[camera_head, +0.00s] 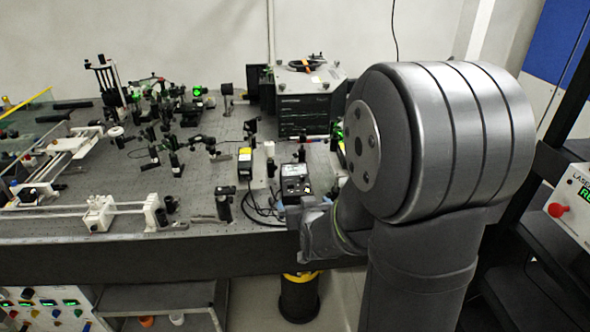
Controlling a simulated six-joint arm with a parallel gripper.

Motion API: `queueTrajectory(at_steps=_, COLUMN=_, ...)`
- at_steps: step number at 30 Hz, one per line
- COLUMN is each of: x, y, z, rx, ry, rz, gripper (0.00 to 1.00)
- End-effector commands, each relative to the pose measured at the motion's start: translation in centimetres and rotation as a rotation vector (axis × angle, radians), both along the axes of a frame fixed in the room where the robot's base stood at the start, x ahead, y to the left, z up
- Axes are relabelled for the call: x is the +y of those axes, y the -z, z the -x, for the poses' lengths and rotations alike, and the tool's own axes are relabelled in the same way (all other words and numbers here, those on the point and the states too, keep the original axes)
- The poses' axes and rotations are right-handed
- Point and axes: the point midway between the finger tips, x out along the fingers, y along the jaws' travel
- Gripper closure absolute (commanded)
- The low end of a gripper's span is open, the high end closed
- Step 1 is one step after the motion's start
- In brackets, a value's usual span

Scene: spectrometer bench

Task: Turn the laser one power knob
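A white laser box (572,205) with partly cut-off "LASER" lettering and a green display is at the right edge. A red knob (558,210) sticks out of its front. A control panel (40,308) with several coloured knobs and green displays is at the lower left, partly cut off. I cannot tell which knob is the laser one power knob. The end of my arm, with my gripper (319,235), is at the front edge of the optical table, well apart from both panels. Its fingers cannot be made out, and my large grey arm links hide much around it.
The dark optical table (150,255) carries several lens mounts, posts and rails. A dark instrument box (305,108) stands at its back right. A small black box with cables (295,183) is near the arm's end. A black and yellow cylinder (299,298) stands below the table edge.

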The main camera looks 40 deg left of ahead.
Motion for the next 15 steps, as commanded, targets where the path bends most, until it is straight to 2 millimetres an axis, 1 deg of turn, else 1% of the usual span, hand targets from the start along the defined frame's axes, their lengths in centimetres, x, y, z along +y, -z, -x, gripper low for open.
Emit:
queueTrajectory(at_steps=4, x=0.0, y=0.0, z=0.0, rx=0.000, ry=0.000, rz=0.000, gripper=0.00)
queueTrajectory(at_steps=5, x=0.0, y=0.0, z=0.0, rx=0.000, ry=0.000, rz=0.000, gripper=0.02)
queueTrajectory(at_steps=6, x=0.0, y=0.0, z=0.0, rx=0.000, ry=0.000, rz=0.000, gripper=0.10)
queueTrajectory(at_steps=8, x=0.1, y=-0.1, z=0.0, rx=-0.002, ry=0.004, rz=-0.002, gripper=0.22)
queueTrajectory(at_steps=12, x=0.6, y=-0.9, z=-0.1, rx=-0.016, ry=0.039, rz=-0.013, gripper=0.49)
queueTrajectory(at_steps=14, x=0.9, y=-1.4, z=-0.1, rx=-0.022, ry=0.068, rz=-0.018, gripper=0.61)
queueTrajectory(at_steps=15, x=1.1, y=-1.8, z=-0.1, rx=-0.027, ry=0.087, rz=-0.020, gripper=0.61)
